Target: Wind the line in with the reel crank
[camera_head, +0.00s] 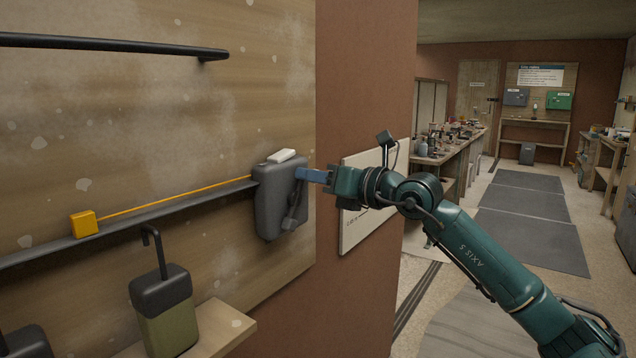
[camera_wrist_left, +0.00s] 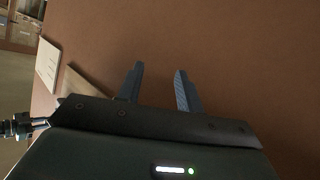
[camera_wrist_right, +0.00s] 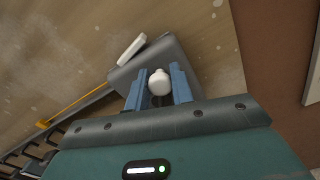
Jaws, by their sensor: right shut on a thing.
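The dark grey reel (camera_head: 273,205) is mounted on the plaster-spotted board, with a white piece (camera_head: 281,156) on its top. An orange line (camera_head: 170,196) runs taut from the reel to a yellow block (camera_head: 84,223) at the left along a dark rail. My right gripper (camera_head: 312,175) is at the reel's upper right side. In the right wrist view its blue fingers (camera_wrist_right: 159,88) are shut on the white crank knob (camera_wrist_right: 159,80). The dark crank arm (camera_head: 294,210) shows partly on the reel. My left gripper (camera_wrist_left: 160,88) is open and empty, facing a brown wall.
A dark bar (camera_head: 120,45) sticks out above the reel. A green and black container with a hook (camera_head: 166,305) stands on a wooden ledge (camera_head: 222,328) below. A white panel (camera_head: 360,222) hangs on the wall behind my right arm. Open floor with grey mats (camera_head: 530,205) lies to the right.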

